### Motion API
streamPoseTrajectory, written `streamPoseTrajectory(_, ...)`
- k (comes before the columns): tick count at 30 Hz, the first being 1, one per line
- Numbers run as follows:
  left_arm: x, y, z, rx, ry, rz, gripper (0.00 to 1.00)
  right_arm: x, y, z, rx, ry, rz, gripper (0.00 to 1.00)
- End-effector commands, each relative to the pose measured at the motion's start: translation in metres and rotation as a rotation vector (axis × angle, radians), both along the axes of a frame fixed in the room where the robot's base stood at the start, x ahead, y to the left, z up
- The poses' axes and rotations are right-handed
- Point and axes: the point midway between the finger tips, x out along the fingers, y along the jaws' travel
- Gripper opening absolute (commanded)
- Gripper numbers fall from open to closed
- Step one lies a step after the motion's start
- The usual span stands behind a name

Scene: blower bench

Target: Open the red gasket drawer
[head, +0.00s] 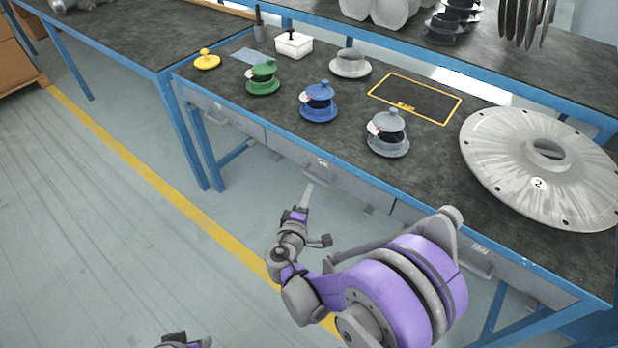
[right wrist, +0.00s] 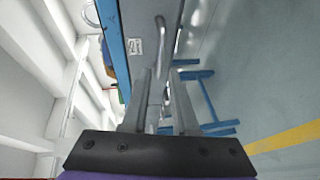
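Grey drawers run under the front edge of the bench. The middle drawer (head: 345,178) has a small label (head: 322,162), too small to read; no red shows on it, so I cannot tell which drawer is the red gasket one. My right gripper (head: 308,192) is in front of the middle drawer. In the right wrist view its two fingers (right wrist: 163,95) are apart with nothing held. A bar handle (right wrist: 160,35) on a drawer front lies ahead, beyond the fingertips. Part of my left arm (head: 183,341) shows at the bottom edge; its fingers are not visible.
On the bench (head: 260,115) stand green (head: 263,78), blue (head: 319,102) and grey (head: 388,133) flanged parts, a yellow piece (head: 207,60), a white box (head: 293,45) and a big grey disc (head: 545,165). Blue legs (head: 190,140) stand below. The floor in front is clear.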

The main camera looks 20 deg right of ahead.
Motion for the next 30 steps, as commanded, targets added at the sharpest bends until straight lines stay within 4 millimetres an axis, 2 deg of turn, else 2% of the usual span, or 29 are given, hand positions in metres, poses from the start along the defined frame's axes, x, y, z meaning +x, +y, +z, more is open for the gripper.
streamPoseTrajectory(6, 0.001, 0.000, -0.009, 0.000, 0.002, 0.000, 0.50, 0.037, -0.022, -0.010, 0.001, 0.001, -0.004, 0.27)
streamPoseTrajectory(12, 0.002, 0.000, -0.013, 0.000, 0.003, 0.000, 0.50, 0.060, -0.034, -0.013, 0.001, 0.001, -0.003, 0.27)
streamPoseTrajectory(24, 0.002, 0.000, -0.013, 0.000, 0.004, 0.000, 0.50, 0.067, -0.038, -0.014, 0.001, 0.001, -0.001, 0.27)
streamPoseTrajectory(29, 0.002, 0.000, -0.013, 0.000, 0.004, 0.000, 0.50, 0.067, -0.038, -0.014, 0.001, 0.001, -0.001, 0.00)
streamPoseTrajectory(30, 0.002, 0.000, -0.013, 0.000, 0.004, 0.000, 0.50, 0.067, -0.038, -0.014, 0.001, 0.001, -0.001, 0.00)
